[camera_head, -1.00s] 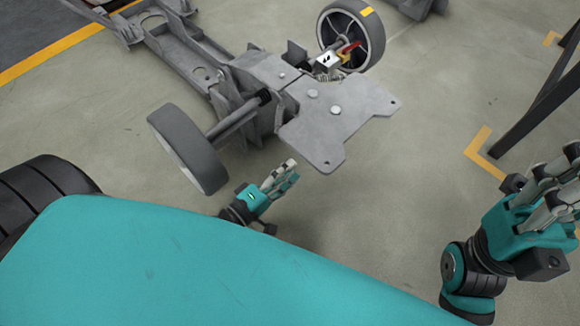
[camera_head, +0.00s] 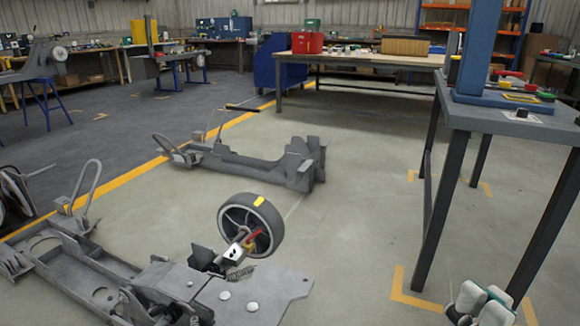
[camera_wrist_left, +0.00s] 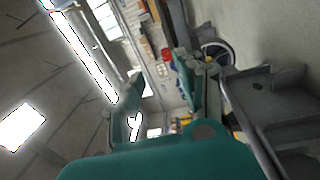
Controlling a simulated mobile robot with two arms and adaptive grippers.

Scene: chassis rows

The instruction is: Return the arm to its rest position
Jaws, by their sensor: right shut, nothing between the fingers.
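My right gripper (camera_head: 482,303) shows at the bottom right edge of the head view, cut off by the frame. It is shut and empty, above the floor near the bench's yellow corner mark. My left gripper (camera_wrist_left: 158,92) is not in the head view. In the left wrist view its two teal fingers stand apart with nothing between them, so it is open. A grey chassis (camera_head: 213,289) with a wheel (camera_head: 250,225) on its far side lies at the bottom left of the head view. A wheel and grey chassis parts (camera_wrist_left: 265,95) also show at the right of the left wrist view.
A second chassis (camera_head: 245,165) without wheels lies farther back. A dark-legged workbench (camera_head: 520,122) with a blue column stands at the right. A long table (camera_head: 360,60) and a blue cabinet (camera_head: 276,68) are behind. The floor between chassis and workbench is clear.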

